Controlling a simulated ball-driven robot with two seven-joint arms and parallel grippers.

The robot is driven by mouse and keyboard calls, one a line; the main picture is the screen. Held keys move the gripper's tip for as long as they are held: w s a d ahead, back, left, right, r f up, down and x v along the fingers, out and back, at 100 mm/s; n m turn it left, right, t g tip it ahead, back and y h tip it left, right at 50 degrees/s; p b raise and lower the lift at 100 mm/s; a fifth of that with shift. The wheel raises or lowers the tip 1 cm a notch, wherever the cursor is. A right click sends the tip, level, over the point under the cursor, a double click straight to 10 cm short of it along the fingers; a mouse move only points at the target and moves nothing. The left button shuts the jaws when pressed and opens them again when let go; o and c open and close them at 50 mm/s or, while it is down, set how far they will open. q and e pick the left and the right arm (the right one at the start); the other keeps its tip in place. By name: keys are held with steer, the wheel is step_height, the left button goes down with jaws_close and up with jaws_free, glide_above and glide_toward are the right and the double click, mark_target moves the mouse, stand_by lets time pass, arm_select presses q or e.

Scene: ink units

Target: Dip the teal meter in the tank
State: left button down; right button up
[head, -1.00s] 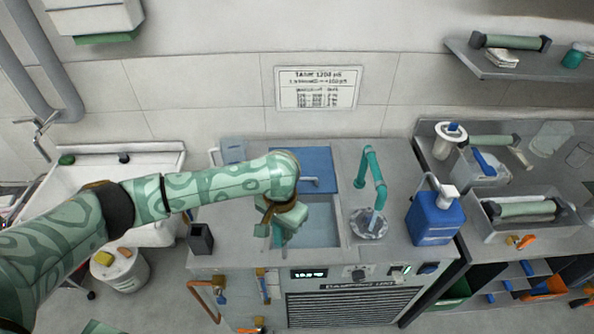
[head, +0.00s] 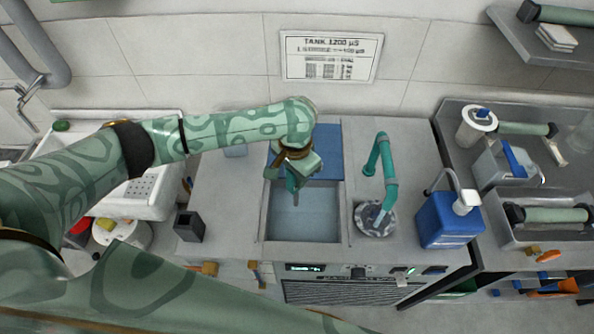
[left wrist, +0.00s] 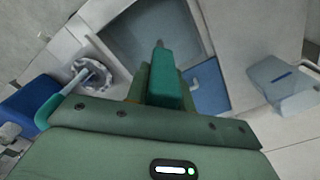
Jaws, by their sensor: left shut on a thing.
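The tank (head: 300,225) is a grey-rimmed basin with bluish liquid, set in the counter. A blue panel (head: 328,150) lies at its back end. My left gripper (head: 292,178) is over the back part of the tank. In the left wrist view it is shut on the teal meter (left wrist: 166,88), whose grey tip points out over the tank (left wrist: 150,35). In the head view the meter is mostly hidden by the gripper, and I cannot tell whether its tip touches the liquid. My right gripper is not in view.
A blue jug (head: 447,222) stands farther right. A dark square cup (head: 189,226) stands left. Free counter lies left of the tank.

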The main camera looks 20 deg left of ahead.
arm_select(q)
steer(key=b, duration=0.6)
glide_above(296, 201)
steer(key=shift+w+a+f, duration=0.1)
steer(key=shift+w+f, duration=0.1)
steer(key=shift+f, duration=0.95)
steer(key=shift+w+a+f, duration=0.1)
steer(key=shift+w+f, duration=0.1)
steer(key=shift+f, duration=1.6)
steer(key=shift+f+b, duration=1.15)
steer(key=shift+f, duration=2.35)
steer(key=shift+r, duration=0.1)
step_height(296, 201, up, 12)
steer(key=p, duration=1.6)
steer(key=shift+r+p, duration=0.25)
steer(key=shift+p, duration=0.1)
steer(key=shift+f, duration=0.1)
